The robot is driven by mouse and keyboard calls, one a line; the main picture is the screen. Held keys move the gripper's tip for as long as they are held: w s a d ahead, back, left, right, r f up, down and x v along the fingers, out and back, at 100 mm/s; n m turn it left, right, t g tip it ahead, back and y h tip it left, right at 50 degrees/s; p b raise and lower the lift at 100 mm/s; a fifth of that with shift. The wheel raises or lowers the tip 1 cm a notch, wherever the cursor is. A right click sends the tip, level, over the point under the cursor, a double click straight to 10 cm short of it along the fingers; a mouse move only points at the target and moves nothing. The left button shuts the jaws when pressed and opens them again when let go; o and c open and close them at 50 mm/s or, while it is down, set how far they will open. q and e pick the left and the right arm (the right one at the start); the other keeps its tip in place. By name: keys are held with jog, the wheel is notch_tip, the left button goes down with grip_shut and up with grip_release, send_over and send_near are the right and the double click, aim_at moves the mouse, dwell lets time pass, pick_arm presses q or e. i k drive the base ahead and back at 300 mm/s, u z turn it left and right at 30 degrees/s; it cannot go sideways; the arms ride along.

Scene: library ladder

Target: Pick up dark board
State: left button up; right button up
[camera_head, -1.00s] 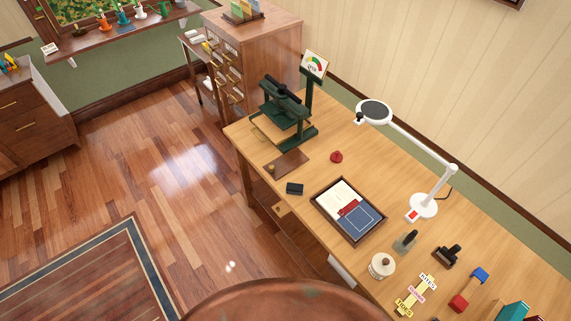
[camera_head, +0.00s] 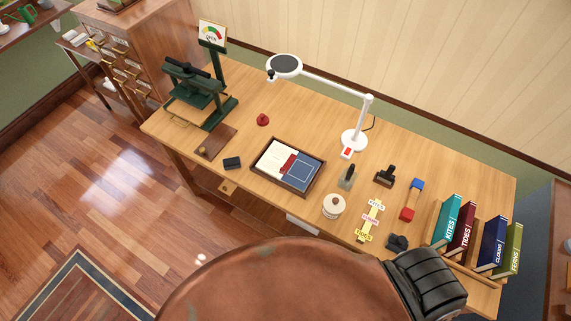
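The dark board, a flat dark brown rectangle (camera_head: 217,141), lies on the left part of the wooden desk. It sits just in front of the green press (camera_head: 200,95), with a small round brass-coloured piece at its near left corner. Nothing covers it.
A white lamp (camera_head: 354,140) stands behind the tray. Books (camera_head: 466,228) stand at the right end. Floor is clear at left.

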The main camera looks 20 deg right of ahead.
aim_at(213, 144)
jog(key=u, duration=0.35)
jog(key=k, duration=0.5)
jog(key=u, duration=1.4)
jog(key=i, duration=1.6)
jog(key=z, duration=1.25)
jog(key=i, duration=0.55)
jog(key=z, duration=0.6)
